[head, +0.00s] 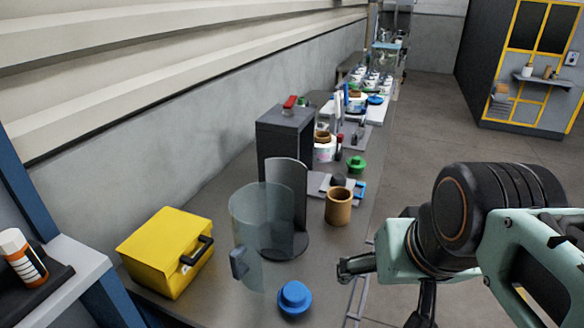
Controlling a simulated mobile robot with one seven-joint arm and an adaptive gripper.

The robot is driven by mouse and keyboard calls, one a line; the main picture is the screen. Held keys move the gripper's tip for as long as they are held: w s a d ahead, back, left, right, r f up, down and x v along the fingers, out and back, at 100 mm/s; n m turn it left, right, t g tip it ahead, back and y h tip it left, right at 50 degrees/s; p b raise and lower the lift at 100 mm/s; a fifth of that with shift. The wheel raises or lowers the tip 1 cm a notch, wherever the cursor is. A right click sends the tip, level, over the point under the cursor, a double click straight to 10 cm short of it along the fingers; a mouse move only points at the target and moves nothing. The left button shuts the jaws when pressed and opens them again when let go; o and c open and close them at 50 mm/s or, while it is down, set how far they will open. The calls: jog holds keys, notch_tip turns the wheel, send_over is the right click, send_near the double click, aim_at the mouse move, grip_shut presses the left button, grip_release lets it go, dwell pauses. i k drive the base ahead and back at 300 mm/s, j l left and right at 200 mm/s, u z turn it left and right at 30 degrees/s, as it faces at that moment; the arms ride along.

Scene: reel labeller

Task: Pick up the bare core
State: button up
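The bare core is most likely the brown, hollow cylinder (339,208) standing upright near the right edge of the long grey bench, in the middle of the head view.
A clear curved guard (262,225) stands left of the core, over a round dark base. A blue knob-like part (295,298), a yellow box (168,250), a dark grey box (284,135) and a green part (356,165) are also on the bench. Floor is open at right.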

aim_at(338, 207)
jog(key=l+u, duration=0.1)
jog(key=l, duration=0.4)
jog(key=k+l+u, duration=0.15)
jog(key=l, duration=0.3)
jog(key=i+l+u, duration=0.15)
jog(key=l, duration=0.2)
jog(key=l+u, duration=0.15)
jog(key=l, duration=0.25)
jog(key=i+l+u, duration=0.35)
jog(key=i+l, duration=0.15)
jog(key=i+j+z, duration=0.1)
jog(key=i+l+u, duration=0.15)
jog(key=i+u, duration=0.15)
jog(key=i, duration=0.1)
